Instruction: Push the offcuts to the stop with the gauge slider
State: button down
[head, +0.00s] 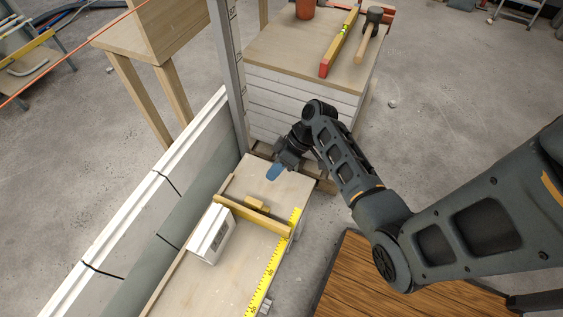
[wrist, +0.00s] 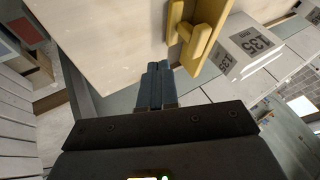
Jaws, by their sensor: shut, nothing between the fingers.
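The gauge slider (head: 262,220) is a yellow wooden bar lying across a pale board, with a raised handle on its far side. It also shows in the wrist view (wrist: 185,30). A white offcut (head: 208,236) with a printed label lies on the near side of the bar, close against its left part; in the wrist view the offcut (wrist: 262,62) has "135" on it. My gripper (head: 274,172) has blue fingers, shut and empty, over the far end of the board. In the wrist view the fingers (wrist: 155,84) are apart from the slider handle. I cannot make out the stop.
A yellow ruler (head: 268,270) runs along the board's right edge. White and grey lengths (head: 150,215) stand along the left, beside a metal upright (head: 229,75). A stack with tools on top (head: 300,52) stands beyond. The board (head: 230,275) is bare nearer the bottom.

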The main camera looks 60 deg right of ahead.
aim_at(255, 209)
jog(key=x, duration=0.3)
jog(key=shift+f, duration=0.25)
jog(key=a, duration=0.2)
jog(key=shift+a+r, duration=0.2)
jog(key=shift+a, duration=0.8)
